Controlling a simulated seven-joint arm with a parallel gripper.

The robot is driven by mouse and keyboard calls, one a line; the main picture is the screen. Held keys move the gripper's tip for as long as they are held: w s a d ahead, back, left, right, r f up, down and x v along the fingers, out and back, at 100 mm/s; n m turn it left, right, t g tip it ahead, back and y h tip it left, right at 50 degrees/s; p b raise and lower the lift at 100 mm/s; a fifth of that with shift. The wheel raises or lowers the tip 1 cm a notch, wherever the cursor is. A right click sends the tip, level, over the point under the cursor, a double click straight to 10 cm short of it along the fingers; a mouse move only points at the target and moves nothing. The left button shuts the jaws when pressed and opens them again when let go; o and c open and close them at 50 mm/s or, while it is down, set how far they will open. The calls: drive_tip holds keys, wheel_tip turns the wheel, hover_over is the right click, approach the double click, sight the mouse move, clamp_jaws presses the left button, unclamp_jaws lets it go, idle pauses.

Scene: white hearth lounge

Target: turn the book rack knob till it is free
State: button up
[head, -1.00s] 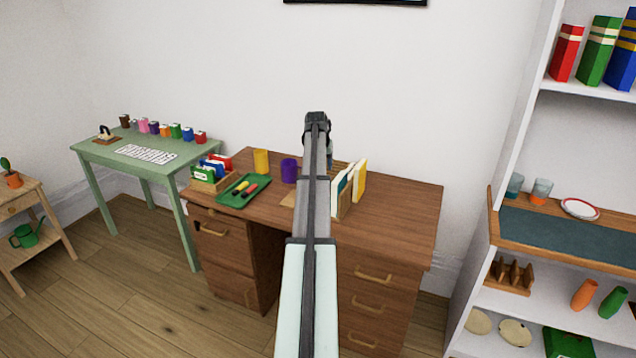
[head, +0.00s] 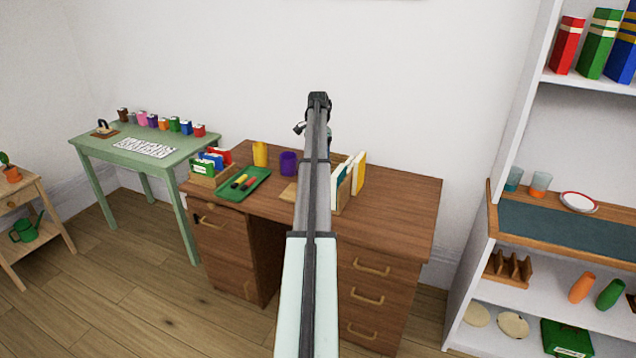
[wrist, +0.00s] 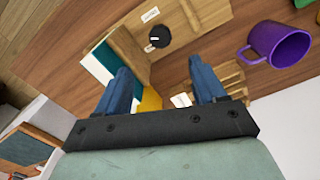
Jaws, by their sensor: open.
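The book rack (head: 343,197) is a light wooden holder with several upright books, standing on the brown desk behind and right of my arm. In the wrist view the rack (wrist: 128,45) shows from close by, with a round black knob (wrist: 158,36) on its wooden face and small white labels near it. My gripper (wrist: 160,68) is open and empty. Its two blue fingers point toward the rack, one on each side of the knob's line and apart from the knob. In the head view my arm hides the knob and most of the gripper.
A purple mug (head: 288,163) and a yellow cup (head: 260,154) stand left of the rack. A green tray (head: 262,181) with markers and a file box (head: 208,176) lie farther left. The desk (head: 400,205) is clear right of the rack. A white shelf stands at the right.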

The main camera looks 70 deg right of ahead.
wheel_tip(320, 180, down, 13)
drive_tip(key=shift+r, duration=0.2)
idle(0.3)
drive_tip(key=shift+c, duration=0.2)
drive_tip(key=c, duration=1)
drive_tip(key=shift+n, duration=0.4)
drive_tip(key=shift+c, duration=0.2)
drive_tip(key=n, duration=0.5)
drive_tip(key=shift+n, duration=0.3)
drive_tip(key=n, duration=0.5)
drive_tip(key=shift+n, duration=0.4)
